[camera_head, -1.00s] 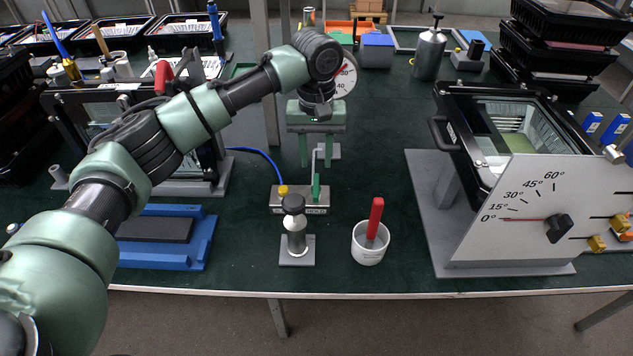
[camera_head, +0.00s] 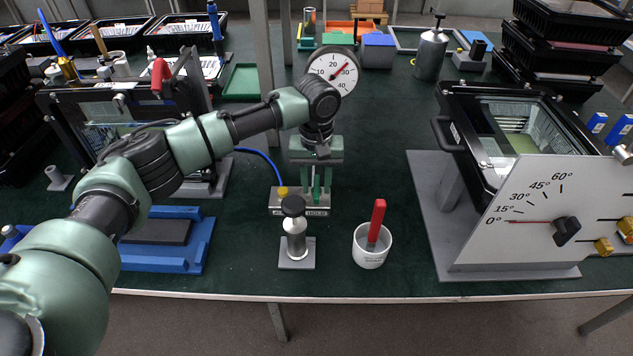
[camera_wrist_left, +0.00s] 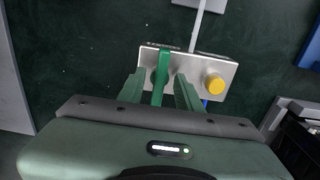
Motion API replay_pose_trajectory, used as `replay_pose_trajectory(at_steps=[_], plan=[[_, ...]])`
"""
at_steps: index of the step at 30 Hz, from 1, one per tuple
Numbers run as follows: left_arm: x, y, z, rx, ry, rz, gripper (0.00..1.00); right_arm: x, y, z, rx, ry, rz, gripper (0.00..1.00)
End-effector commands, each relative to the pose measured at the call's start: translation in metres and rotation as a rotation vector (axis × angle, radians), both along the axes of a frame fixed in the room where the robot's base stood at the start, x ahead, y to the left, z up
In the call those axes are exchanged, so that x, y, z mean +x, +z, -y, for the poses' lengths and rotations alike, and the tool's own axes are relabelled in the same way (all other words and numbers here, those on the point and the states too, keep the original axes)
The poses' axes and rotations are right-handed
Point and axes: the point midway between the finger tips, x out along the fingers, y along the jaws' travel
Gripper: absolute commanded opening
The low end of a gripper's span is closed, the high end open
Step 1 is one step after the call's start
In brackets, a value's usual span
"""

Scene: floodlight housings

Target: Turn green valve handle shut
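The green valve handle (camera_head: 316,191) stands upright on a metal manifold block (camera_head: 287,209), which also carries a yellow knob (camera_head: 282,190). My left gripper (camera_head: 318,186) points down over the block, its fingers on either side of the handle. In the left wrist view the green handle (camera_wrist_left: 160,72) shows between the two spread green fingers, with a gap on each side. The block (camera_wrist_left: 225,68) lies just beyond the fingertips. The handle's lower part is partly hidden in the head view. My right gripper is not in view.
A pressure gauge (camera_head: 333,70) with a red needle stands behind my gripper. A blue hose (camera_head: 262,160) runs left. A grey angle-scale panel (camera_head: 530,225) stands at right.

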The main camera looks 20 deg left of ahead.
Motion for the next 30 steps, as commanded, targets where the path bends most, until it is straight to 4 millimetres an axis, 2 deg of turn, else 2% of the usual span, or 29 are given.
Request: replay_pose_trajectory(at_steps=[2, 3, 6, 17, 23, 30], plan=[[0.000, 0.000, 0.000, 0.000, 0.000, 0.000, 0.35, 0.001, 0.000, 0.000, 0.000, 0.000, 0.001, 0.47], [0.000, 0.000, 0.000, 0.000, 0.000, 0.000, 0.23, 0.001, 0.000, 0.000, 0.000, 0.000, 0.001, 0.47], [0.000, 0.000, 0.000, 0.000, 0.000, 0.000, 0.00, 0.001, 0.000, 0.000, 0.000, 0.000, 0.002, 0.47], [0.000, 0.003, 0.000, -0.001, -0.035, -0.002, 0.00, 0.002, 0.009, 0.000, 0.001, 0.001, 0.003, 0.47], [-0.001, 0.006, 0.001, -0.001, -0.138, -0.004, 0.00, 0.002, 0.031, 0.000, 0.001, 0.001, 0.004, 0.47], [-0.001, 0.007, 0.001, -0.002, -0.344, -0.005, 0.00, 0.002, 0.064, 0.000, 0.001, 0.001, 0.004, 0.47]])
